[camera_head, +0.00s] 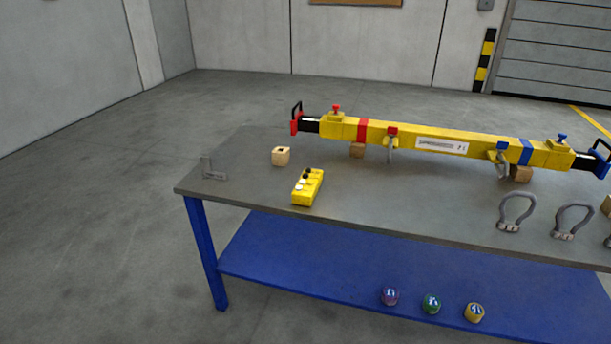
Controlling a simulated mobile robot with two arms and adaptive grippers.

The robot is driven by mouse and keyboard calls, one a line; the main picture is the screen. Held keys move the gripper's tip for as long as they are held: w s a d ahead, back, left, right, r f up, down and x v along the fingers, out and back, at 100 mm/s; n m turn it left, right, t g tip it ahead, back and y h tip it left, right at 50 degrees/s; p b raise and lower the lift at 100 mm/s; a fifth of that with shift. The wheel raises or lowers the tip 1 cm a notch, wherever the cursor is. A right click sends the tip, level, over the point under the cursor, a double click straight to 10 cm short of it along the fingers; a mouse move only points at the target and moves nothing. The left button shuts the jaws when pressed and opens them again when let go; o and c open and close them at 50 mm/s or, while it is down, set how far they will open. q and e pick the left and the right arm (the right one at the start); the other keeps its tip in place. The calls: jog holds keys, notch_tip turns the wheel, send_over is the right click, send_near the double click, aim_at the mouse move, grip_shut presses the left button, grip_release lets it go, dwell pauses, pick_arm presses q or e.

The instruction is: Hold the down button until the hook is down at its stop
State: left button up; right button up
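A yellow control box (307,188) lies on the grey table, left of the middle of the picture. Small black and white buttons show on its top face; which one is the down button is too small to tell. No hoist hook can be made out in this view. Neither of my grippers is in view, and nothing touches the control box.
A long yellow beam (430,139) with red and blue fittings rests on wooden blocks along the grey table (245,175). A small wooden block (281,156) and a grey bracket (212,170) are near the control box.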

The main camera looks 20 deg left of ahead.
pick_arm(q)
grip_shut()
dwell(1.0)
